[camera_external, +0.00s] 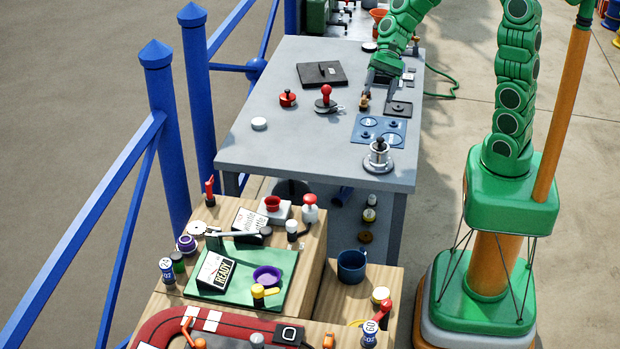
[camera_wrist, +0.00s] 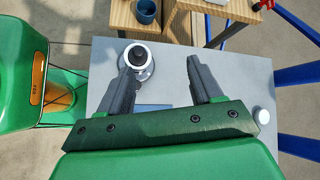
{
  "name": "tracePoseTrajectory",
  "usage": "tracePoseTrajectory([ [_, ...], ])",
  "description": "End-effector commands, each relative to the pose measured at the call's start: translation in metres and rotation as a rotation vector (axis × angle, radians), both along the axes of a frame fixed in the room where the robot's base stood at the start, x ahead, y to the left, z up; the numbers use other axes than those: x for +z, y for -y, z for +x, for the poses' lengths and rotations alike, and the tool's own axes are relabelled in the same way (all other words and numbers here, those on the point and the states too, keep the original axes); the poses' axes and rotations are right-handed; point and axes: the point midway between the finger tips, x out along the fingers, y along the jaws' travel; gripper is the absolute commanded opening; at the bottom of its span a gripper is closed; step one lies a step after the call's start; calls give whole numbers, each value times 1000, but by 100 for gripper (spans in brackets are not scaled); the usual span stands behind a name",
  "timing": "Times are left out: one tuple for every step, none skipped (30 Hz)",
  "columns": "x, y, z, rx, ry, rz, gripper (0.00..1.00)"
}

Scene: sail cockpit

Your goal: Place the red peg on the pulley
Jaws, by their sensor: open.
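A red-knobbed peg (camera_external: 326,93) stands upright on a dark, flat piece on the grey table, left of my gripper. I cannot tell if this is the task's red peg, as other red pieces are in view. A round metal fitting with a black top (camera_external: 379,152) stands at the table's near right corner; it may be the pulley. It also shows in the wrist view (camera_wrist: 138,58), beside the left finger. My gripper (camera_external: 378,88) is above the table's right side, pointing down. In the wrist view the fingers (camera_wrist: 162,82) are wide apart with nothing between them.
A blue plate with round marks (camera_external: 362,137) lies between my gripper and the metal fitting. A small brown piece (camera_external: 364,102) stands near the fingers. A red-topped piece (camera_external: 288,98), black plate (camera_external: 321,73) and white disc (camera_external: 259,124) are leftward. The table's front left is clear.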

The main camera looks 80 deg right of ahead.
Motion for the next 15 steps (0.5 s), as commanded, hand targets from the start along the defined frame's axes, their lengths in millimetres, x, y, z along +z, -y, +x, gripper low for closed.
tracePoseTrajectory([
  [4,-11,-12,66,22,-37,65],
  [5,-17,-20,104,31,-58,65],
  [6,-23,-30,155,43,-86,65],
  [7,-27,-37,194,54,-107,65],
  [8,-31,-44,231,67,-127,65],
  [9,-36,-54,281,79,-153,65],
  [10,-38,-62,318,88,-174,65],
  [11,-41,-69,354,98,-193,65],
  [12,-44,-79,404,109,-221,65],
  [13,-46,-86,439,119,-240,65],
  [13,-48,-94,476,128,-260,65],
  [13,-50,-104,523,138,-284,65],
  [14,-51,-111,559,146,-304,65],
  [14,-51,-118,595,155,-324,65],
  [15,-51,-128,640,165,-350,65],
])
